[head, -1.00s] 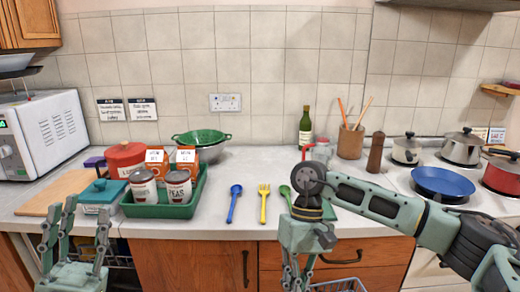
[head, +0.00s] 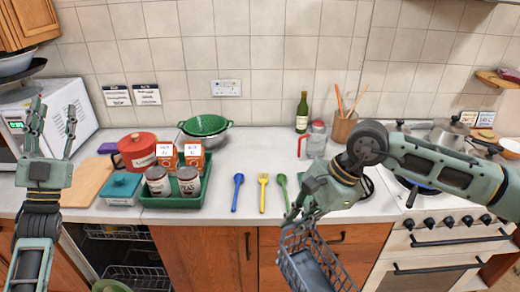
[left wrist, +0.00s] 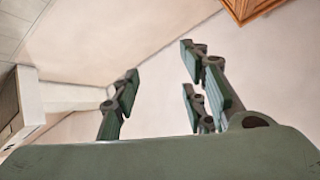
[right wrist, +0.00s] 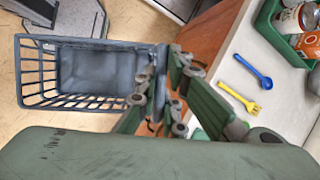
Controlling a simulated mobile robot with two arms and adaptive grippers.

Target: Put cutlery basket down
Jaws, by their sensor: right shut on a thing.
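The cutlery basket (head: 312,262) is a grey-blue wire basket hanging in front of the lower cupboards, below the counter's front edge. My right gripper (head: 300,215) is shut on its upper rim. In the right wrist view the basket (right wrist: 95,72) looks empty, and the fingers (right wrist: 165,95) grip one end of it. My left gripper (head: 52,125) is raised at the left with its fingers pointing up, spread and empty. The left wrist view shows its open fingers (left wrist: 160,95) against the wall and ceiling.
On the counter (head: 250,165) lie a blue spoon (head: 237,190), a yellow fork (head: 263,190) and a green spoon (head: 282,190). A green tray (head: 170,203) with tins and boxes stands left. An open dishwasher (head: 125,275) with racks is below. The stove (head: 440,245) stands right.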

